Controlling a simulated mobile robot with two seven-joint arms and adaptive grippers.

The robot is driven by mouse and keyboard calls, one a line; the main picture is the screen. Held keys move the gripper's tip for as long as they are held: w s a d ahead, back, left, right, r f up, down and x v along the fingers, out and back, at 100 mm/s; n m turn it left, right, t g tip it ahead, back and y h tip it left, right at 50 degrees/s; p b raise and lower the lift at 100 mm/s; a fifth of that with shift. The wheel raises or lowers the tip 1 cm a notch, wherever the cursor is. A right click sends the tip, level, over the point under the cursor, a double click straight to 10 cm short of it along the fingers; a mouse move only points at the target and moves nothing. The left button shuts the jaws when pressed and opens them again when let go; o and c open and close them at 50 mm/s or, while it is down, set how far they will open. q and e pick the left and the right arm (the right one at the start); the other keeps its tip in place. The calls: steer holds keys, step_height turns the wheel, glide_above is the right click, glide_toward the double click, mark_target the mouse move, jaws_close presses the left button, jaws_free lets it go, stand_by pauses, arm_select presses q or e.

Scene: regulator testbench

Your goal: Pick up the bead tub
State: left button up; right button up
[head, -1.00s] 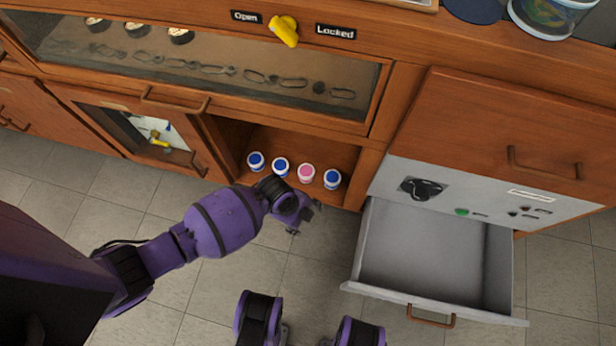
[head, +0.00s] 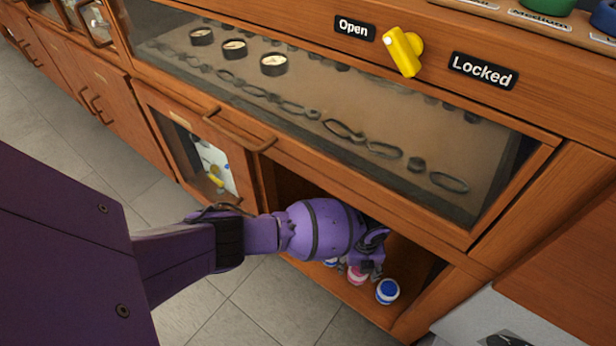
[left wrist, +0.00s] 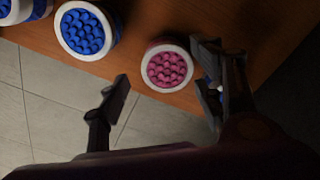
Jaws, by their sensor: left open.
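The pink bead tub (head: 356,275) has a white rim and stands on the floor of the open cabinet shelf. In the left wrist view the pink tub (left wrist: 167,69) lies just ahead of the gap between my fingers. My left gripper (head: 374,264) is at the tubs, and its open fingers (left wrist: 162,72) show in the left wrist view. I cannot tell whether a finger touches the tub. A blue tub (head: 387,291) stands to the right, and another (head: 331,262) is partly hidden to the left. My right gripper is out of view.
Two blue tubs, one nearest (left wrist: 86,31), stand left of the pink one in the wrist view. The shelf board (left wrist: 135,52) has a front edge above the tiled floor. A glass-fronted case (head: 330,110) with a yellow knob (head: 403,52) overhangs the shelf.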

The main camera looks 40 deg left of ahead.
mark_target(357, 272)
arm_select(q)
steer(key=f+b, duration=0.2)
steer(key=f, duration=0.2)
steer(key=shift+w+d+f+b, duration=0.15)
steer(key=shift+w+b, duration=0.25)
steer(key=c, duration=1.2)
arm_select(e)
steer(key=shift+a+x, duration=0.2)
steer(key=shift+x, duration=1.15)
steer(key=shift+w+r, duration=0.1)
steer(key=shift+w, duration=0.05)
